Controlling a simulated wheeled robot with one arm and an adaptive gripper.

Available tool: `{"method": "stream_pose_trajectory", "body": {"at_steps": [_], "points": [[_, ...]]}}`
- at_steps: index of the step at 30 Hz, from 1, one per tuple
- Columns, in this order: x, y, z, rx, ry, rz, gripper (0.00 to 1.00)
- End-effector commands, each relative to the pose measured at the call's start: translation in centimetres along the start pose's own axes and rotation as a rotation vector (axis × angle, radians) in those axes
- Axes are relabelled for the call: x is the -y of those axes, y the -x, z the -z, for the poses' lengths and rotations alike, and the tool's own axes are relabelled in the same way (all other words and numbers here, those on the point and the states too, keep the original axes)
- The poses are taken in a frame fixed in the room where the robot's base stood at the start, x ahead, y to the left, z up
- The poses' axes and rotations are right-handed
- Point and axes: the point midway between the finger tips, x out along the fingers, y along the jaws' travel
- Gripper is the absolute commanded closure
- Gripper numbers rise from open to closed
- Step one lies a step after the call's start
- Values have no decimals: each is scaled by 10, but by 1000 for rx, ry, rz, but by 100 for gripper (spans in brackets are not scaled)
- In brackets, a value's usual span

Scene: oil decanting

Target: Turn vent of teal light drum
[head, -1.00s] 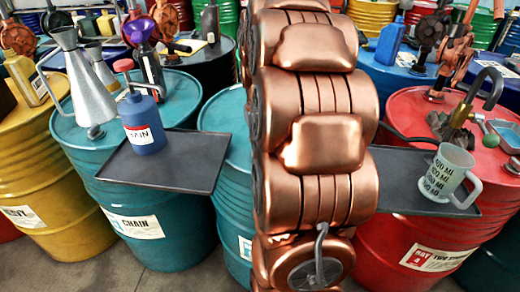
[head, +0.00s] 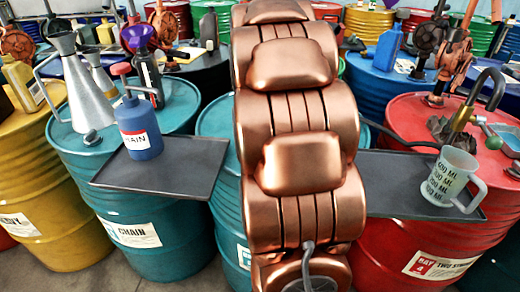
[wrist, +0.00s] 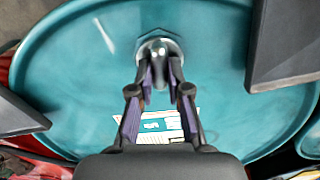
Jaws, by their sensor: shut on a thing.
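A teal drum (head: 222,205) stands in the middle of the head view, mostly hidden behind my copper arm. In the wrist view its round teal lid (wrist: 85,75) fills most of the picture. A shiny metal vent (wrist: 157,46) with a pale round base stands on the lid near the top. My gripper (wrist: 159,68) is at the vent, with one finger on each side, and is shut on it. The exact contact is blurred. My gripper is hidden in the head view.
A dark tray (head: 185,180) at left holds a blue bottle (head: 138,125). Another dark tray (head: 385,185) at right holds a measuring jug (head: 452,178). In the wrist view, dark tray corners flank the lid. A red drum (head: 400,245) stands at right.

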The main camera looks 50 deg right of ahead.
Motion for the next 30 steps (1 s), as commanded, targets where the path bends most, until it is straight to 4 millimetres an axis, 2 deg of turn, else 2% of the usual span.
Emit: {"method": "stream_pose_trajectory", "body": {"at_steps": [14,15,22,30], "points": [[2,0,-1,2,-15,6,100],[2,0,-1,2,-15,6,82],[1,0,-1,2,-15,4,58],[1,0,0,1,-15,2,58]]}}
